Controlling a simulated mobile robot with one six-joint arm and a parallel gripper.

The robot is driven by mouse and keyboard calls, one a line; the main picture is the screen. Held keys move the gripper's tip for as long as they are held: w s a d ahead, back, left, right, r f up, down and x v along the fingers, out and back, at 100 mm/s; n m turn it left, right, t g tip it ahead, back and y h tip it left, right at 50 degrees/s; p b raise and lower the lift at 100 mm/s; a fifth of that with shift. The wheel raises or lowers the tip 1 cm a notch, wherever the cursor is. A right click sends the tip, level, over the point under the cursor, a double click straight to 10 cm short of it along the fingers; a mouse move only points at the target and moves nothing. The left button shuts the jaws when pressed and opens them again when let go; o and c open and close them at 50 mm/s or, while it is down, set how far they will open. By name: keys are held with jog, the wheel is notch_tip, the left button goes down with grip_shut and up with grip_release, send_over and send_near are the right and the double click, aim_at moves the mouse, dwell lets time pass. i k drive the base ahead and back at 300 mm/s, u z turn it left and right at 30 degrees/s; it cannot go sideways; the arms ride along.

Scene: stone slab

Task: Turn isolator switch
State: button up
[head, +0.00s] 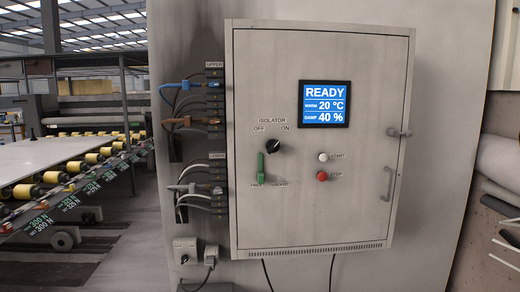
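The isolator switch (273,146) is a round black knob on the left half of a grey control cabinet door (345,215). The label ISOLATOR stands above it, with OFF at its upper left and ON at its upper right. A pale mark on the knob seems to point to the upper right, toward ON. Just below left is a green lever (261,167), upright, with small lettering under it that I cannot read fully. My gripper is not in the head view.
White START (323,157) and red STOP (321,176) buttons sit right of the knob. A latch (399,133) and handle (388,184) are at the door's right. Cables (185,119) plug in at the left; rollers (75,168) stand further left.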

aim_at(272, 145)
jog(key=z, duration=0.25)
jog(key=i, duration=1)
jog(key=u, duration=0.25)
